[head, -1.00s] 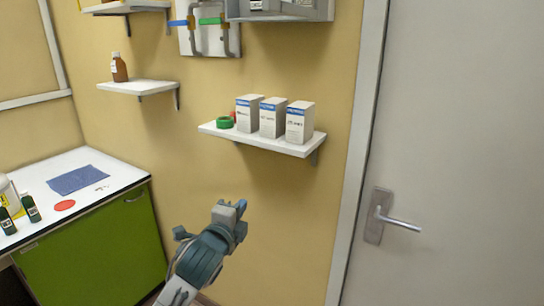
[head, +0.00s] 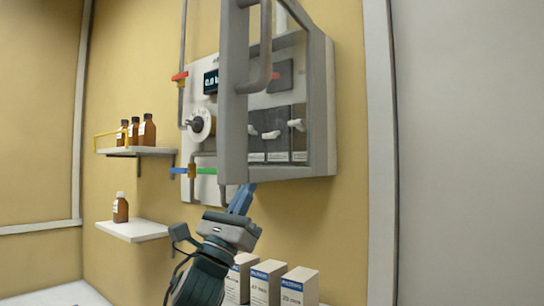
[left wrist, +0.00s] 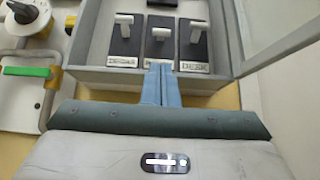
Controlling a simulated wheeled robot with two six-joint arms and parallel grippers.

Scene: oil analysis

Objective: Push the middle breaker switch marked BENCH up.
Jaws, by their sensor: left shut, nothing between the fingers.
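The breaker box (head: 318,110) hangs on the wall, with three black breaker switches with white levers inside. In the left wrist view the middle breaker switch (left wrist: 160,50) has its lever (left wrist: 160,34) lower than the left switch's lever (left wrist: 123,18); the right switch's lever (left wrist: 197,25) is also higher. The middle lever (head: 271,134) also sits lowest in the head view. My fingertips partly hide the middle label. My left gripper (head: 243,196) is shut and empty, its blue fingers (left wrist: 161,70) pointing at the box's lower edge below the middle switch, apart from the lever. My right gripper is out of view.
The box's glazed door (head: 233,100) with a grey frame and handle (head: 262,50) stands open, hinged on the right. Valves with a green handle (head: 207,171) and a round dial (head: 202,124) are at left. White cartons (head: 266,282) stand below.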

